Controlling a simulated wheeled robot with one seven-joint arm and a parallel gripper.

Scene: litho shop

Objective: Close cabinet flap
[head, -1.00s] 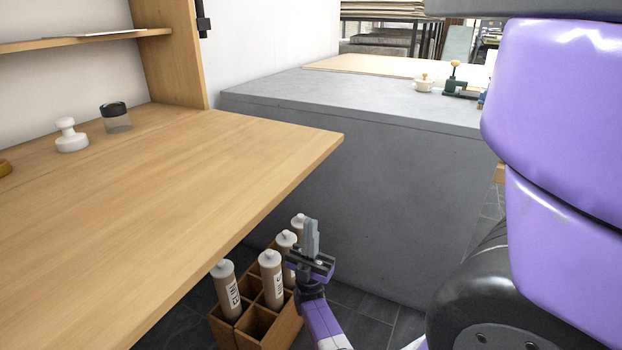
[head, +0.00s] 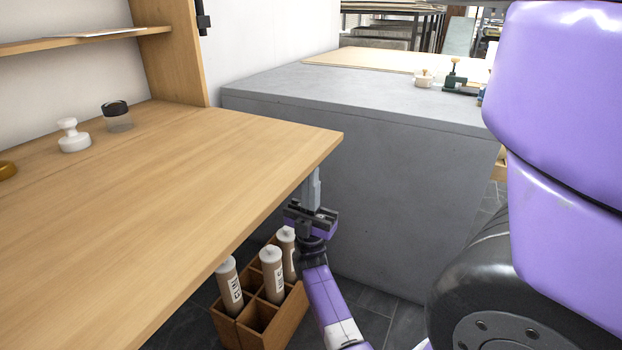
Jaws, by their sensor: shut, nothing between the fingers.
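The cabinet flap (head: 190,190) is a light wooden board, folded down and lying level in front of the open wooden cabinet (head: 172,60). My gripper (head: 313,180) is shut and empty, pointing up.
A wooden crate (head: 262,325) with several labelled bottles stands on the floor below. A grey stone block (head: 400,180) stands behind my gripper.

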